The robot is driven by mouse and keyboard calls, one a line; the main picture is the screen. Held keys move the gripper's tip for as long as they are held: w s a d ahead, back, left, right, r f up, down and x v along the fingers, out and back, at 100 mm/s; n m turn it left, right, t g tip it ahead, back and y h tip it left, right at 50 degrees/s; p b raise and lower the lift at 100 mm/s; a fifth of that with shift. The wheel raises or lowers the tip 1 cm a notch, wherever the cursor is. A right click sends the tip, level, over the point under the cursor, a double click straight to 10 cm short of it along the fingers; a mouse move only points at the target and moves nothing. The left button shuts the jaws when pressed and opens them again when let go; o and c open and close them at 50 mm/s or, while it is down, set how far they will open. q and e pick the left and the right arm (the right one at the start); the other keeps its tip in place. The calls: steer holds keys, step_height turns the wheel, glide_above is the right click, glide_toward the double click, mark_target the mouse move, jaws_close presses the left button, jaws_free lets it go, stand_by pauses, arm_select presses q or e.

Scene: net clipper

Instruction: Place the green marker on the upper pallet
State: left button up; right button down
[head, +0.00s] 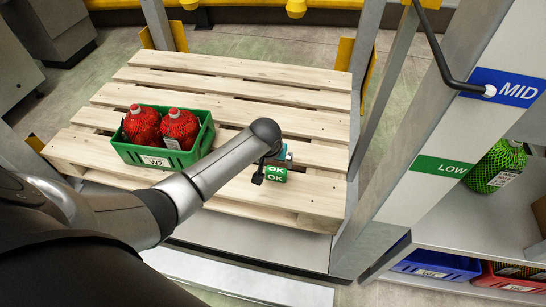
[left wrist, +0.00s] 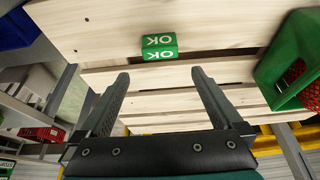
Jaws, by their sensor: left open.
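The green marker (head: 275,174), a small block with white "OK" lettering, sits on the right part of the wooden pallet (head: 240,68). In the left wrist view the marker (left wrist: 160,46) lies on a pallet board near its edge, just beyond the fingertips and between their lines. My left gripper (head: 272,164) is at the marker in the head view, partly hidden by my own arm. In the left wrist view my left gripper (left wrist: 160,75) is open with nothing between its fingers. My right gripper is not in view.
A green crate (head: 186,157) with two red-netted bottles (head: 180,128) stands on the pallet's left. A grey post (head: 380,90) borders the pallet's right. Beyond are MID and LOW shelf labels, a green-netted bottle (head: 495,166) and a blue crate (head: 436,265). The pallet's back boards are clear.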

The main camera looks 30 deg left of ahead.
arm_select(q)
steer(key=s+d+f+m, duration=0.1)
steer(key=s+d+f, duration=0.1)
steer(key=s, duration=0.6)
steer(key=s+d+f+m+h, duration=0.1)
steer(key=s+d+f+m, duration=0.1)
steer(key=s, duration=0.6)
steer(key=s+d+f+m+g, duration=0.1)
steer(key=s+d, duration=0.3)
steer(key=s, duration=0.5)
steer(key=shift+f+m, duration=0.5)
steer(key=shift+f, duration=0.15)
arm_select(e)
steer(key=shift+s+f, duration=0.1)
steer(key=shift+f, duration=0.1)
